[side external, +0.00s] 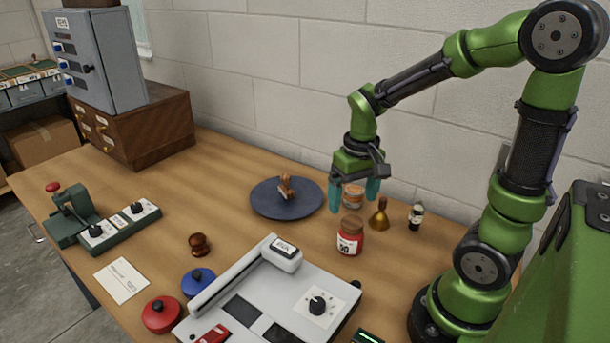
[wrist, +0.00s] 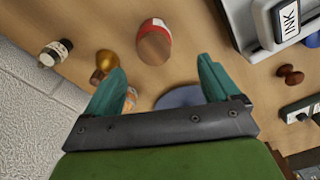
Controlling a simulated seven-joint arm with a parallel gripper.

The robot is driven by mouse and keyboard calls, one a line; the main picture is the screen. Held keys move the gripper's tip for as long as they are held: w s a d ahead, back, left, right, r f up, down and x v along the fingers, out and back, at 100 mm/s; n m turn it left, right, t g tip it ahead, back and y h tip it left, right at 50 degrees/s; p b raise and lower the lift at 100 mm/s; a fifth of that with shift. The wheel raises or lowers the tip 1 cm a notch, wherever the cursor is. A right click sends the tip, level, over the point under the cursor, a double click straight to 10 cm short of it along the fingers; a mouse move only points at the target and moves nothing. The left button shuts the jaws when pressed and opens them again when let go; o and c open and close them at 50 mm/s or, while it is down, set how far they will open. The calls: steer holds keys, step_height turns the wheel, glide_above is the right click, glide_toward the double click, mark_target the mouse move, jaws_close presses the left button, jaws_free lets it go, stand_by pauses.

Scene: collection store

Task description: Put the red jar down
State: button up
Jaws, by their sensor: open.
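The red jar (side external: 350,237) has a brown lid and a white label. It stands upright on the wooden table, just behind the grey machine. In the wrist view the red jar (wrist: 154,42) shows beyond my fingertips, apart from them. My gripper (side external: 354,192) is open and empty, with teal fingers pointing down, above the table and behind the jar. In the wrist view my gripper (wrist: 160,80) shows its two fingers spread wide with only table between their tips.
An orange-labelled jar (side external: 353,195) stands close behind or below my fingers. A brass bell (side external: 379,217) and a small dark bottle (side external: 416,216) stand to the right. The grey machine (side external: 265,300) fills the front.

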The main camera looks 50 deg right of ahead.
steer(key=s+a+r+n+t+y, duration=0.1)
steer(key=s+a+r+t+y, duration=0.1)
steer(key=a+r+t, duration=0.4)
steer(key=s+a+r, duration=0.1)
steer(key=a+r, duration=0.3)
steer(key=r, duration=0.1)
steer(key=shift+s+a+t, duration=0.3)
steer(key=shift+t, duration=0.1)
